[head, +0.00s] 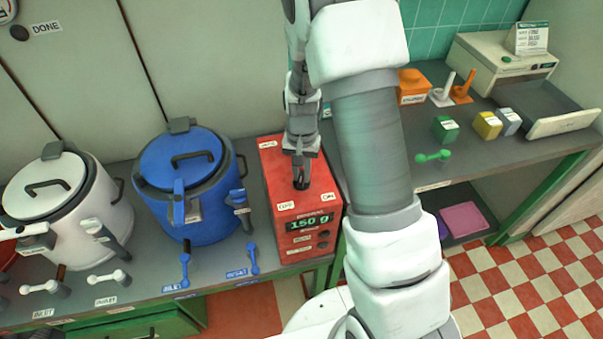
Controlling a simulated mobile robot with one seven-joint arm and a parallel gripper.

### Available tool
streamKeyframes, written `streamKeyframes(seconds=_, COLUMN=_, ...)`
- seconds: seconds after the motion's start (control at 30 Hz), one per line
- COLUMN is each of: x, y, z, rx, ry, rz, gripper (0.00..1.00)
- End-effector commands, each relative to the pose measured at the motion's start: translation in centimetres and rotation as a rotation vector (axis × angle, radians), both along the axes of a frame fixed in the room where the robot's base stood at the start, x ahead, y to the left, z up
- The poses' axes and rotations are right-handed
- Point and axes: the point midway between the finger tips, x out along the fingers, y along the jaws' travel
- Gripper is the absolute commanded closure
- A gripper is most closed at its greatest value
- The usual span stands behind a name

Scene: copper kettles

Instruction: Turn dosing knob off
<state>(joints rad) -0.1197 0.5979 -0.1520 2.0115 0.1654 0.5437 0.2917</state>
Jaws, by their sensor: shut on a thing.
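A red dosing box (321,253) stands on the counter right of the blue kettle. Its front display reads 150 g, with small dark knobs below it on the right. Labels on its top include one that seems to read OFF at the left and one ON at the right. My gripper (301,185) points down onto the top of the box and is shut on the dosing knob there. My fingers hide most of the knob, so I cannot tell which label it points to.
A blue kettle (185,180) stands close to the left of the box, with a white kettle (72,200) beyond it. Handles line the counter's front edge. On the right bench stand a cream machine (497,62), a green block (446,129) and orange items (411,84).

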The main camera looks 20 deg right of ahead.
Motion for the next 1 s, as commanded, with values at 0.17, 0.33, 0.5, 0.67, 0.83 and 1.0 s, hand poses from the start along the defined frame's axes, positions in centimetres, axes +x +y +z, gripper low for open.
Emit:
streamKeyframes(seconds=0.17, x=0.02, y=0.02, z=0.05, rx=0.0, ry=-0.001, rz=-0.139, gripper=1.0)
streamKeyframes(seconds=0.33, x=0.03, y=0.02, z=0.07, rx=-0.001, ry=-0.001, rz=-0.245, gripper=1.0)
streamKeyframes(seconds=0.5, x=0.04, y=0.03, z=0.08, rx=0.0, ry=-0.001, rz=-0.317, gripper=1.0)
streamKeyframes(seconds=0.67, x=0.04, y=0.0, z=0.07, rx=0.0, ry=-0.001, rz=-0.353, gripper=1.0)
streamKeyframes(seconds=0.83, x=0.05, y=0.0, z=0.07, rx=0.0, ry=-0.001, rz=-0.367, gripper=1.0)
streamKeyframes(seconds=1.0, x=0.05, y=-0.01, z=0.07, rx=0.0, ry=-0.001, rz=-0.368, gripper=1.0)
